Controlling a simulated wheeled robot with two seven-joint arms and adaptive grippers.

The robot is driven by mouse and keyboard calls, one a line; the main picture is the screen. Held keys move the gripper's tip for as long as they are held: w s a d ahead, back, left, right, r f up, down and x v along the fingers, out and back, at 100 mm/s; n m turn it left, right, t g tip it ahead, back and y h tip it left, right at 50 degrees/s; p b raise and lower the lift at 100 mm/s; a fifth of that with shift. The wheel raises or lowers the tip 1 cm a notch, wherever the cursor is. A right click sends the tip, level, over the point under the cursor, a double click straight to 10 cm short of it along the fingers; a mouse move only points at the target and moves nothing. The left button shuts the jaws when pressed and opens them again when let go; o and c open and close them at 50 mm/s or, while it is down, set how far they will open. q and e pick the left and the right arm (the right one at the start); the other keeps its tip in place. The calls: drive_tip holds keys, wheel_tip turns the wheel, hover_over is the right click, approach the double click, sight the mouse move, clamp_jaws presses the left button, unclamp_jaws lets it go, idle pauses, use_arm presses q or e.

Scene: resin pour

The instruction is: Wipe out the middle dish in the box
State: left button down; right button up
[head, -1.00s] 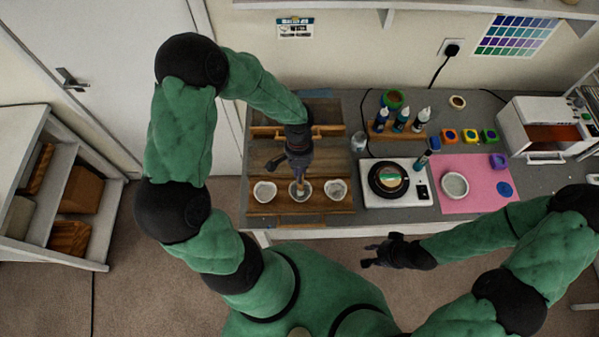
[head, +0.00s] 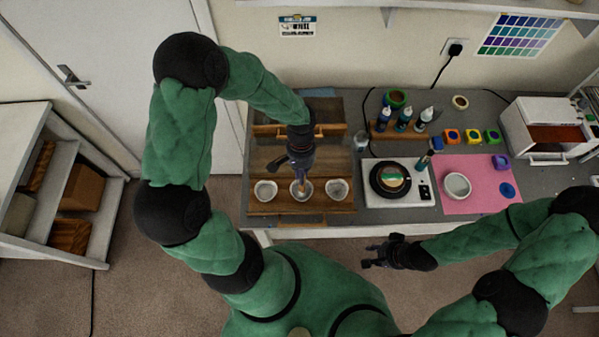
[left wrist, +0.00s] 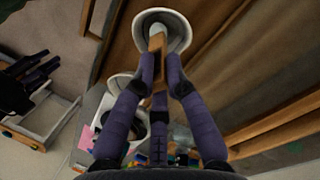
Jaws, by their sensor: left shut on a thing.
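Three small white dishes stand in a row at the front of the wooden box (head: 318,208) in the head view: the left dish (head: 265,191), the middle dish (head: 292,193) and the right dish (head: 337,188). My left gripper (head: 301,177) is above the middle dish, shut on a wooden-handled tool (left wrist: 156,43) that points down. In the left wrist view the tool's pale tip reaches inside a round white dish (left wrist: 184,22); exact contact is unclear. My right gripper (head: 376,254) is empty, its fingers apart, in front of the bench edge.
A white scale (head: 427,197) with a black round plate stands right of the box. Bottles in a wooden rack (head: 383,133) stand behind it. A pink mat (head: 462,205) holds a white cup (head: 457,185). The box has raised wooden bars.

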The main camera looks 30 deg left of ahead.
use_arm(q)
drive_tip(key=shift+w+d, duration=0.1)
drive_tip(key=shift+w, duration=0.15)
drive_tip(key=shift+w+a, duration=0.3)
drive_tip(key=shift+a, duration=0.25)
drive_tip(key=shift+s+d+b, duration=0.4)
drive_tip(key=shift+s, duration=0.2)
drive_tip(key=shift+w+d, duration=0.15)
drive_tip(key=shift+w, duration=0.2)
drive_tip(key=shift+w+a, duration=0.25)
drive_tip(key=shift+a, duration=0.25)
drive_tip(key=shift+s, duration=0.6)
drive_tip(key=shift+d+b, duration=0.35)
drive_tip(key=shift+b, duration=0.05)
drive_tip(key=shift+w+d, duration=0.15)
drive_tip(key=shift+w, duration=0.2)
drive_tip(key=shift+w+a, duration=0.25)
drive_tip(key=shift+a, duration=0.2)
drive_tip(key=shift+s, duration=0.15)
